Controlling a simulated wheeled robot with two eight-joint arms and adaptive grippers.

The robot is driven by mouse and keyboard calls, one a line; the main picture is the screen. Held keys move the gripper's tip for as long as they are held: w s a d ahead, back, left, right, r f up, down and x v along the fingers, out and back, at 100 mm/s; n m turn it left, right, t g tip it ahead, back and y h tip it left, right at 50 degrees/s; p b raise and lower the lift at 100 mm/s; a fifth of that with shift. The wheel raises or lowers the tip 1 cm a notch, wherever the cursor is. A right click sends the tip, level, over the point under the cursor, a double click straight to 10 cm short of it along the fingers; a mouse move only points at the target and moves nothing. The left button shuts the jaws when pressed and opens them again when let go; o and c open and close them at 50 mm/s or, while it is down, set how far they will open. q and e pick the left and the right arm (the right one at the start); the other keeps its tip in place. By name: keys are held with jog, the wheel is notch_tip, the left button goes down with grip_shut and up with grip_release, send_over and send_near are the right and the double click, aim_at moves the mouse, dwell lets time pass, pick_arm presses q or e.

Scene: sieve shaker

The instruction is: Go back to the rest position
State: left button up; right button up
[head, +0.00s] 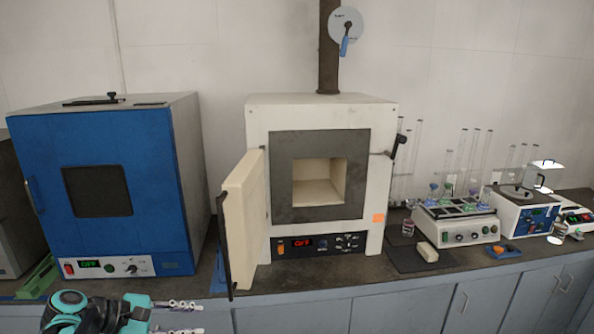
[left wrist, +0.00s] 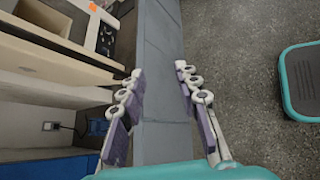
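My left gripper (head: 180,317) shows at the bottom left of the head view, in front of the bench edge below the blue oven. In the left wrist view its two fingers (left wrist: 160,100) are spread apart with nothing between them, so it is open and empty. The grey cabinet front (left wrist: 158,75) and the floor lie beyond the fingers. My right gripper is in neither view.
A white furnace (head: 260,120) stands mid-bench with its door (head: 246,215) swung open toward the front left. A blue oven (head: 150,190) is at left. A shaker (head: 455,222) and glassware stand at right. Open floor (left wrist: 235,50) lies before the cabinets.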

pick_arm(q)
jog(key=s+d+f+m+y, duration=0.3)
jog(key=s+f+m+y, duration=0.2)
jog(key=s+m, duration=0.3)
jog(key=s+d+f+m+y+b, duration=0.1)
jog(key=s+d+f+m+y, duration=0.2)
jog(key=s+m, duration=0.5)
notch_tip(320, 180, down, 3)
jog(key=shift+d+r+m+t+y, duration=0.15)
jog(key=shift+d+m+t+y, duration=0.2)
jog(key=shift+m+y, duration=0.7)
